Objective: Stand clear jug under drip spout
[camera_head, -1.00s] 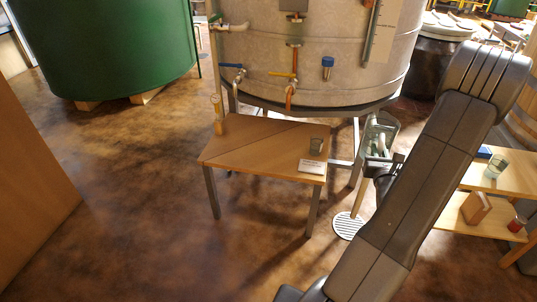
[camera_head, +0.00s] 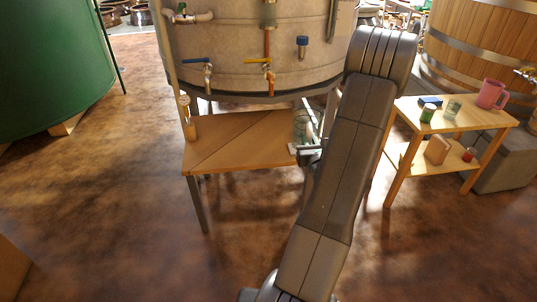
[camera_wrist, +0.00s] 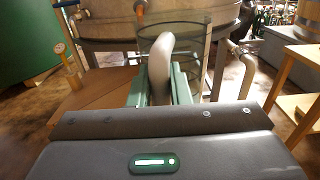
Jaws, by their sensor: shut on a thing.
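My gripper (camera_wrist: 160,92) is shut on the clear jug (camera_wrist: 192,42) at its pale handle (camera_wrist: 160,62). The jug looks upright in the wrist view. In the head view, the jug (camera_head: 305,122) shows faintly beside my arm, near the right end of the low wooden table (camera_head: 225,150). I cannot tell whether it touches the table. The grey tank (camera_head: 235,40) behind has a blue-handled tap (camera_head: 207,72) and a yellow-handled tap (camera_head: 267,68) above the table. I cannot tell which outlet is the drip spout, or whether any drips.
A wooden shelf stand (camera_head: 408,110) at right holds a pink jug (camera_head: 490,94), a green-topped jar (camera_head: 427,113) and a glass (camera_head: 452,108). A green tank (camera_head: 50,60) stands at left. My arm hides the table's right end.

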